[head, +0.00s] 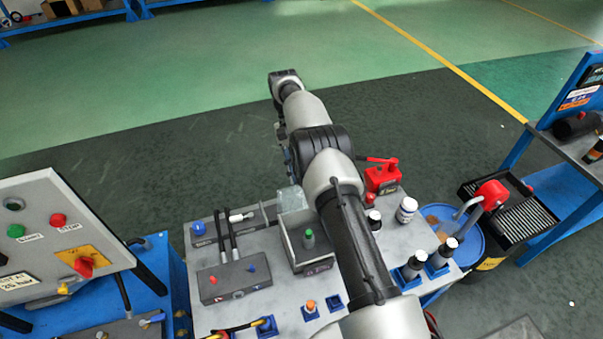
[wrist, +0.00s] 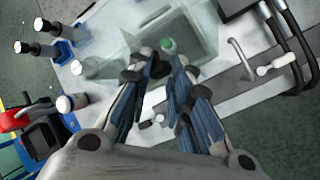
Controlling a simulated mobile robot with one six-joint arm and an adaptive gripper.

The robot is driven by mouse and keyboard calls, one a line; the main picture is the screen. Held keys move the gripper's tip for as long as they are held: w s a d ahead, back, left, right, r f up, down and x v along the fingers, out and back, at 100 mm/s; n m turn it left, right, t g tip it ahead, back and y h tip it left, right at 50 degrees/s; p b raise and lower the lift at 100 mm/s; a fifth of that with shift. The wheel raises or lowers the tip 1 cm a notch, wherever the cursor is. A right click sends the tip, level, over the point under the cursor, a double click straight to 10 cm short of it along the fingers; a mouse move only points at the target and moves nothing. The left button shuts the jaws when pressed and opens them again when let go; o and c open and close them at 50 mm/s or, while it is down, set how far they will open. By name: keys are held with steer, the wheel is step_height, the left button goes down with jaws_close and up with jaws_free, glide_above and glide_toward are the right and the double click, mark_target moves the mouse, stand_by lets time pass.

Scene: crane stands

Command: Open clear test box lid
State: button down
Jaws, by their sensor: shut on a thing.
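The clear test box (head: 312,262) stands on the grey bench top, with a green-capped part (head: 309,238) inside. Its clear lid (head: 292,202) shows as a see-through panel raised at the box's back left. My gripper (head: 292,178) is at the top of this panel, partly hidden by my arm. In the wrist view my gripper (wrist: 165,62) has its fingers close together and is shut on the lid, though the exact contact is hard to see. The box (wrist: 205,28) and green cap (wrist: 168,46) show just beyond the fingertips.
A grey block with two black hoses (head: 236,280) stands left of the box. A red pump (head: 382,178), a white bottle (head: 407,210) and dark bottles in blue holders (head: 441,256) stand to the right. A control panel (head: 60,240) is at far left.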

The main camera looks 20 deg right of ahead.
steer(key=shift+w+a+f, duration=0.15)
steer(key=shift+a+f, duration=0.05)
steer(key=shift+f, duration=0.65)
steer(key=c, duration=1.9)
jaws_free()
steer(key=o, duration=0.4)
steer(key=shift+w+a+f, duration=0.1)
steer(key=shift+a+f, duration=0.05)
steer(key=shift+a, duration=0.05)
steer(key=shift+o, duration=0.4)
steer(key=shift+d, duration=0.15)
steer(key=shift+w+d, duration=0.25)
steer(key=shift+r, duration=0.2)
